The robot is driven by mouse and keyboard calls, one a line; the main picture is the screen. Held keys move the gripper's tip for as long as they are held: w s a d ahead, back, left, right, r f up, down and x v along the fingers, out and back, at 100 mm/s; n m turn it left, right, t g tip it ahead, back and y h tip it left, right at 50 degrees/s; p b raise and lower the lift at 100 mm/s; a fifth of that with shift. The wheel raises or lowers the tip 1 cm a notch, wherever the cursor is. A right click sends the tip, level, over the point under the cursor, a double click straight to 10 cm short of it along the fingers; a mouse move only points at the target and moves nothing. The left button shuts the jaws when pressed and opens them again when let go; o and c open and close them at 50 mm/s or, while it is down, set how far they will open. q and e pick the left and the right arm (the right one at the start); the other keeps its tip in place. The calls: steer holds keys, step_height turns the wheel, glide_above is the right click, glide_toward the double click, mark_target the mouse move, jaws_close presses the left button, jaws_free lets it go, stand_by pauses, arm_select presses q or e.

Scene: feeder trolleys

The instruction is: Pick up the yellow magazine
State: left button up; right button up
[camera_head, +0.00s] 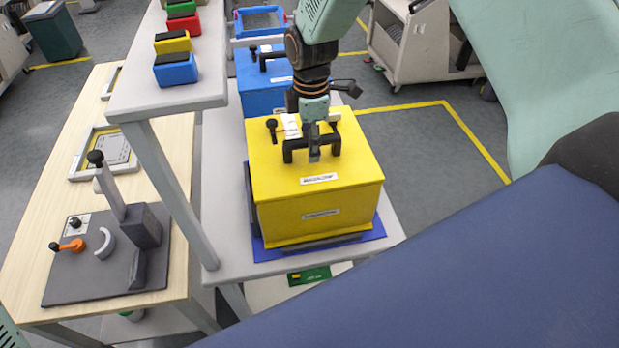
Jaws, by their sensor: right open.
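The yellow magazine (321,219) is a box with white labels and a black handle (289,150) on top. It sits on a blue mat (372,232) on the grey trolley shelf (222,220). My right gripper (314,153) comes down from above and is right at the handle, its fingers pointing down at the middle of the bar. It partly hides the handle, and I cannot tell whether the fingers touch it. The gripper is open. My left gripper is not in view.
A blue magazine (257,95) stands behind the yellow one. Left of it, a raised shelf (190,98) holds several small coloured boxes. A wooden table (30,235) with a grey lever fixture (110,275) stands further left.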

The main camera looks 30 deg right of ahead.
steer(key=shift+s+d, duration=0.1)
steer(key=shift+d, duration=0.25)
steer(key=shift+c, duration=1.4)
steer(key=shift+a, duration=0.3)
steer(key=c, duration=0.6)
steer(key=shift+d, duration=0.2)
jaws_close()
steer(key=shift+w+r, duration=0.15)
steer(key=shift+w, duration=0.15)
